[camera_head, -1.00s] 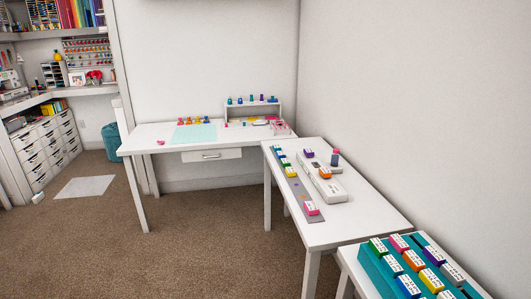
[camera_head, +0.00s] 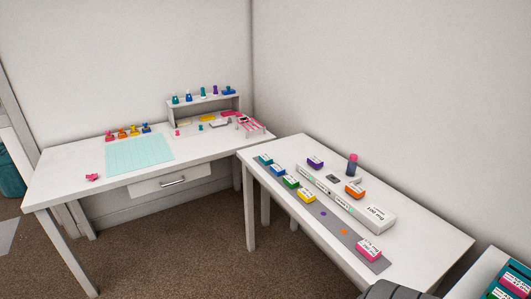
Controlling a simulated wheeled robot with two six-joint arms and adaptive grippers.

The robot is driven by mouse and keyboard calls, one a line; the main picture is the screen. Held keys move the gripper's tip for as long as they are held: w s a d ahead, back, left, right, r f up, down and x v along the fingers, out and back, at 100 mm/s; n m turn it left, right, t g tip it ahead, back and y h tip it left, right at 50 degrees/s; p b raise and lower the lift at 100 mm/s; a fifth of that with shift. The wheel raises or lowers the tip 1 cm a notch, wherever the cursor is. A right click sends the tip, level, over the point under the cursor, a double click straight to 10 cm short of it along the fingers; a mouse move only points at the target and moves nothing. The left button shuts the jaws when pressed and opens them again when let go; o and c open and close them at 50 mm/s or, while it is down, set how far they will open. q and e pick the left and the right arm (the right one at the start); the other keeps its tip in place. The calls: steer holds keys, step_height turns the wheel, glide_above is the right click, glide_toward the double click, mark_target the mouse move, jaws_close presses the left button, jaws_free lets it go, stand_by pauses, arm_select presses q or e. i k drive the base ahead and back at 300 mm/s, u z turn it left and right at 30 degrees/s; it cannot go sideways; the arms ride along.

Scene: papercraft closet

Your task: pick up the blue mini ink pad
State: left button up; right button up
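The blue mini ink pad (camera_head: 278,170) is a small block with a white label on top. It lies on a grey strip (camera_head: 333,228) on the right white table, in a row between a teal pad (camera_head: 265,160) and a green pad (camera_head: 291,182). A yellow pad (camera_head: 307,195) sits after the green one, and a pink pad (camera_head: 368,250) lies at the strip's near end. Neither gripper's fingers show. A dark ridged part, seemingly of my arm, shows at the bottom edge, right of centre.
A long white box (camera_head: 375,216), a purple pad (camera_head: 315,162), an orange pad (camera_head: 354,190) and a pink-topped bottle (camera_head: 352,165) stand on the right table (camera_head: 425,240). The left table (camera_head: 75,166) holds a teal mat (camera_head: 140,154) and a small shelf (camera_head: 205,105). Carpet is clear in front.

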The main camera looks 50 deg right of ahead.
mark_target(277, 169)
steer(key=z, duration=0.35)
steer(key=i, duration=1.15)
steer(key=z, duration=1.6)
steer(key=i, duration=1.05)
steer(key=z, duration=0.95)
